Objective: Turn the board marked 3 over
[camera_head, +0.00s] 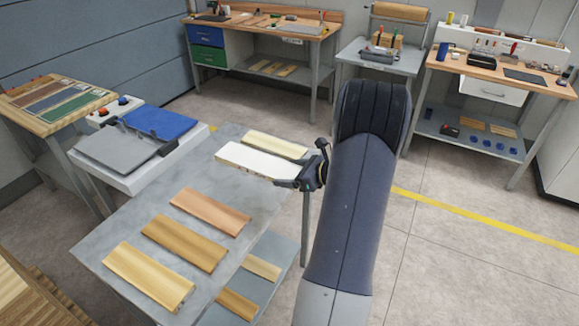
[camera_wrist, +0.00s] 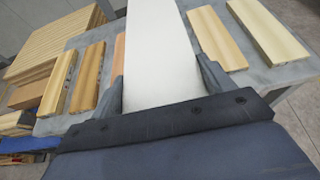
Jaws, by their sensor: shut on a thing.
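My gripper (camera_head: 290,182) is shut on the right end of a white-faced board (camera_head: 252,160) at the far end of the grey table. In the wrist view the two fingers of my gripper (camera_wrist: 163,82) press on both long edges of the white board (camera_wrist: 155,45). I cannot tell whether this board is clear of the table. A pale wood board (camera_head: 275,145) lies just behind it. A reddish board (camera_head: 210,211), a tan board (camera_head: 185,242) and a yellowish board (camera_head: 150,277) lie apart in the nearer part. No number is readable on any board.
The grey table (camera_head: 238,190) has bare room between the white and reddish boards. More boards (camera_head: 262,267) lie on its lower shelf. A white unit (camera_head: 130,155) with grey and blue pads stands at its left. Workbenches (camera_head: 265,25) line the back. Open floor (camera_head: 450,260) is at right.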

